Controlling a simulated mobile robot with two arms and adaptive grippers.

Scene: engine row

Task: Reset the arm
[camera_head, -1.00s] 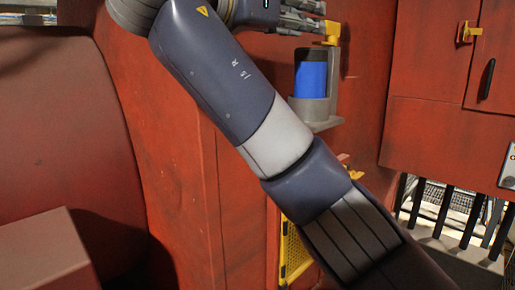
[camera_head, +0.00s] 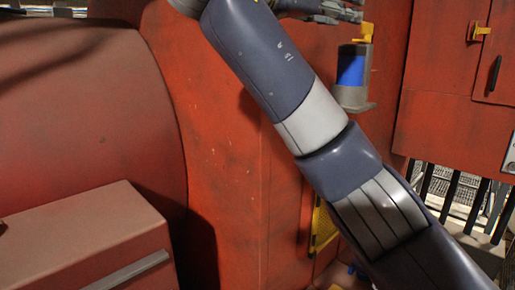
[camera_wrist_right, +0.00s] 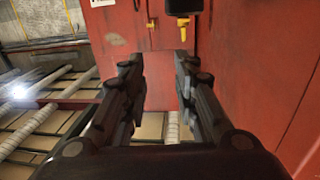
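My right arm (camera_head: 322,125) crosses the head view from the lower right to the top edge, grey-blue with white bands. Its gripper (camera_head: 345,12) shows only in part at the top, to the left of a yellow handle. In the right wrist view the right gripper (camera_wrist_right: 158,65) has its two dark fingers apart with nothing between them, pointing at a red panel (camera_wrist_right: 130,45). I cannot tell whether any part of it touches the wall. My left arm and left gripper are not in view.
A blue cylinder (camera_head: 350,71) sits in a grey holder on the red wall, below the yellow handle (camera_head: 367,32). A red cabinet (camera_head: 450,120) stands at right above black bars. A red box (camera_head: 85,235) is at lower left. Rollers (camera_wrist_right: 50,105) show in the wrist view.

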